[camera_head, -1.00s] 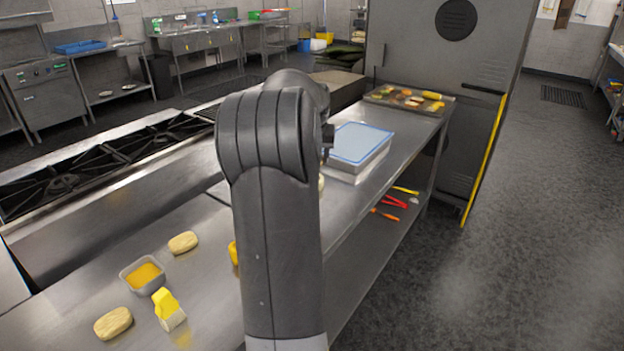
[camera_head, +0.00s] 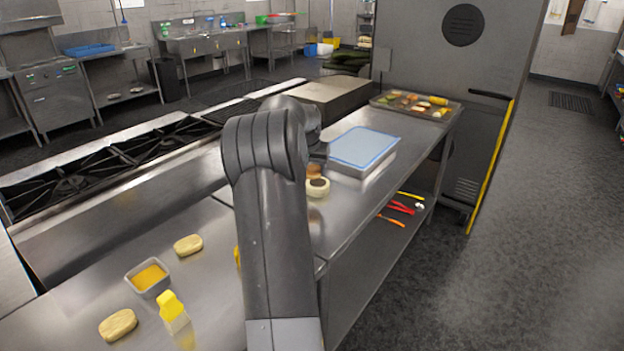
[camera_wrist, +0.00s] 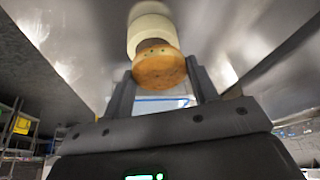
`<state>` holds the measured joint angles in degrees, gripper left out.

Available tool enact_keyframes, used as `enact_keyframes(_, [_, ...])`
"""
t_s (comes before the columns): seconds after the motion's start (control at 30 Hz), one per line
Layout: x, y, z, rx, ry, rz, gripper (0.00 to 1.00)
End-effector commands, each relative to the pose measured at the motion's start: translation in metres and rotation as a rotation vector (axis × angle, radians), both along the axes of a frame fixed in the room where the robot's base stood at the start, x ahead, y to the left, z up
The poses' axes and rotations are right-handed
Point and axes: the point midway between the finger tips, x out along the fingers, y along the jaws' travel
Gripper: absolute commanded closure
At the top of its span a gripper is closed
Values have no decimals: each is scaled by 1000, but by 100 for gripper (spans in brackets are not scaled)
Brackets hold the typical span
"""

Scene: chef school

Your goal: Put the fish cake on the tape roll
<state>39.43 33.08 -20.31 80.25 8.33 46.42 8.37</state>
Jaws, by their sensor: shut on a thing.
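The fish cake (camera_wrist: 158,70), round and orange-brown, is between the two fingers of my gripper (camera_wrist: 161,84) in the wrist view. My gripper is shut on it. The tape roll (camera_wrist: 151,24), pale cream with a dark hole, shows just beyond the fish cake. In the head view the tape roll (camera_head: 318,189) stands on the steel counter, and the fish cake (camera_head: 314,171) shows right behind its upper edge. I cannot tell whether they touch. My arm hides most of the gripper in the head view.
A container with a blue-edged lid (camera_head: 364,147) stands close behind the tape roll on the counter (camera_head: 210,285). A food tray (camera_head: 452,112) lies farther back.

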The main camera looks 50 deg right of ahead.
Motion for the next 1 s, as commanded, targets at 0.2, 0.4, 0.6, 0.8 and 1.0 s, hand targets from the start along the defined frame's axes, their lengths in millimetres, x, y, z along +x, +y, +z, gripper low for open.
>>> enact_keyframes(0.2, [1, 0, -21, 1, 2, 0, 70])
enact_keyframes(0.4, [1, 0, -41, -1, 0, 0, 70])
enact_keyframes(0.6, [1, 0, -41, -1, 0, 0, 70])
enact_keyframes(0.8, [1, 0, -43, -1, 0, 0, 40])
enact_keyframes(1.0, [1, 0, -43, 0, 0, 0, 24])
